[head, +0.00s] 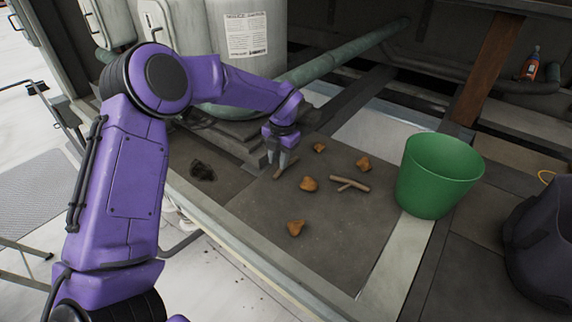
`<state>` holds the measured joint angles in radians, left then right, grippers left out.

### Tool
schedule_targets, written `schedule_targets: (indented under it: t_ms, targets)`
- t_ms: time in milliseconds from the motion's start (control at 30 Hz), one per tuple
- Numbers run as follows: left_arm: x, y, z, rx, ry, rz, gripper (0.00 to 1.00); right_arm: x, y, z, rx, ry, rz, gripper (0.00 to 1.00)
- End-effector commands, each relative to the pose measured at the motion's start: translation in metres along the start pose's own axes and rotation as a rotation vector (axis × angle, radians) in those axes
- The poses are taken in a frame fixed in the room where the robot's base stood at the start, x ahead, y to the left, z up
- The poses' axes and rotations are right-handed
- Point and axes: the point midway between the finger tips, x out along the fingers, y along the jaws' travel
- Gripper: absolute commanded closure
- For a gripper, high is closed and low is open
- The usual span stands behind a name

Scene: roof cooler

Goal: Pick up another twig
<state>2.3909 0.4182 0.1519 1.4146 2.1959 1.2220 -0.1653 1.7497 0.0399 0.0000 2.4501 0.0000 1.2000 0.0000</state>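My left gripper (277,163) points down at the dark panel, its two fingers apart, with a brown twig (288,168) right at the fingertips. I cannot tell whether the twig lies between the fingers or just beside them. A second, forked twig (349,184) lies on the panel to the right, apart from the gripper. A green bucket (438,176) stands upright further right; its bottom inside is hidden. My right gripper is not in view.
Several orange-brown leaf-like pieces (308,184) lie around the twigs. A dark clump (203,171) lies left of the gripper. A greenish pipe (335,60) and a pale labelled tank (246,40) are behind. A small orange bottle (530,66) stands at the back right.

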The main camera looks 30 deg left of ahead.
Motion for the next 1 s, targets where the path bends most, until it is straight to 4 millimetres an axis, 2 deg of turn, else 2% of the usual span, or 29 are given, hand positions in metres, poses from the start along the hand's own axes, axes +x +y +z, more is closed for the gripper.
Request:
schedule_targets:
  t_ms: [100, 200, 300, 467, 500, 567, 600, 1000]
  targets:
    - [0.018, -0.003, 0.0, 0.003, 0.007, 0.004, 0.71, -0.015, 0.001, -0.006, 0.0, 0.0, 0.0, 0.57]
    - [0.036, -0.003, 0.001, 0.003, 0.005, 0.003, 0.71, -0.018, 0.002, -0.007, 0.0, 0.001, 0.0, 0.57]
    - [0.044, -0.004, 0.001, 0.003, 0.001, 0.002, 0.71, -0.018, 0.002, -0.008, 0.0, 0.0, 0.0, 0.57]
    - [0.045, -0.004, 0.002, 0.005, 0.0, 0.002, 0.71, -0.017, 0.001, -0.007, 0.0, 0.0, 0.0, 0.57]
    - [0.045, -0.004, 0.002, 0.005, 0.0, 0.002, 0.77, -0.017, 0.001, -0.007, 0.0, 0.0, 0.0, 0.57]
    - [0.045, -0.004, 0.002, 0.005, 0.0, 0.002, 0.97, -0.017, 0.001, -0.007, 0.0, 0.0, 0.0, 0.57]
    - [0.045, -0.004, 0.002, 0.005, 0.0, 0.002, 1.0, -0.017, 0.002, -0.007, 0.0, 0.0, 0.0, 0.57]
    - [0.039, -0.004, 0.003, 0.005, -0.002, 0.002, 1.0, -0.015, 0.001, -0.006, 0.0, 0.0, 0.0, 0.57]
